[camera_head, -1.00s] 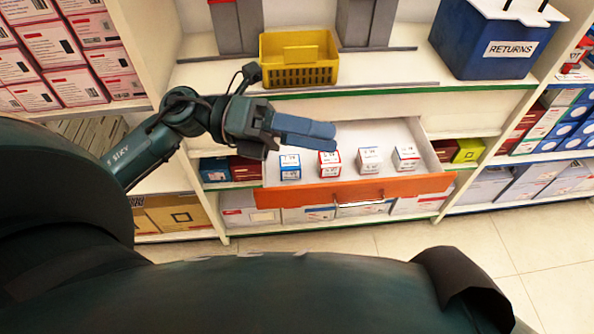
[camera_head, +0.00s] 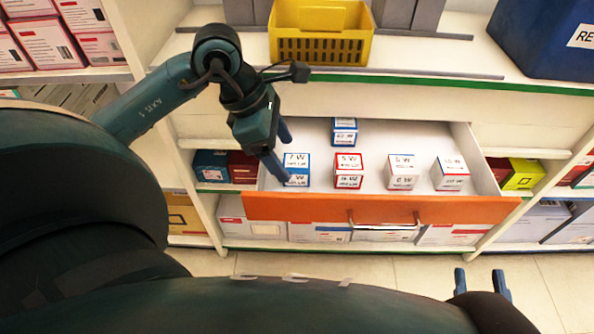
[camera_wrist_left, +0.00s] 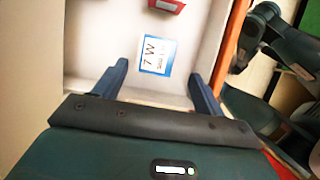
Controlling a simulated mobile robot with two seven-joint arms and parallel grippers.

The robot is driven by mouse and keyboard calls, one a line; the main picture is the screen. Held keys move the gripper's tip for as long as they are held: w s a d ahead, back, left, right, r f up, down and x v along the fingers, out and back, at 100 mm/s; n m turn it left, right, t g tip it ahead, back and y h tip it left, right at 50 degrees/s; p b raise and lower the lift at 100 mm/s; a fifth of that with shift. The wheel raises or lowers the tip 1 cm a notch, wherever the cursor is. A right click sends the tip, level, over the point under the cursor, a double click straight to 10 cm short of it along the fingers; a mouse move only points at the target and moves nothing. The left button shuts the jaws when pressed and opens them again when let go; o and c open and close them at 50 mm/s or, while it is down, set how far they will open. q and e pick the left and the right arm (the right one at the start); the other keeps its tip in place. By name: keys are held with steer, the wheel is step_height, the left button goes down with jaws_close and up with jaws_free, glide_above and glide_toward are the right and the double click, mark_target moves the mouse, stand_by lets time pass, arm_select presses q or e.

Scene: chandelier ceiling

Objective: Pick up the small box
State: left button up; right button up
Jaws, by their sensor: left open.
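Several small boxes stand in the open drawer (camera_head: 330,208). A blue and white box marked 7 W (camera_head: 296,170) is at the left, and it also shows between the fingers in the left wrist view (camera_wrist_left: 155,56). To its right are a red one (camera_head: 348,171), another red-edged one (camera_head: 402,172) and a blue-and-red-edged one (camera_head: 450,174). Another blue box (camera_head: 344,132) stands behind. My left gripper (camera_head: 284,157) is open and empty, tilted down over the drawer's left end by the 7 W box. My right gripper (camera_head: 481,281) has its fingers apart, low at the right, in front of the drawer.
A yellow basket (camera_head: 320,50) and a blue returns bin (camera_head: 556,40) stand on the counter above the drawer. Darker boxes sit on the shelf left of the drawer, and a yellow-green box (camera_head: 523,174) sits at right. Floor in front is clear.

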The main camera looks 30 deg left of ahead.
mark_target(294, 161)
arm_select(q)
steer(key=x, duration=0.3)
steer(key=w+b+x, duration=0.1)
steer(key=x, duration=0.1)
steer(key=shift+d+f+b, duration=0.15)
steer(key=shift+f+b, duration=0.1)
steer(key=shift+b, duration=0.05)
steer(key=c, duration=1.1)
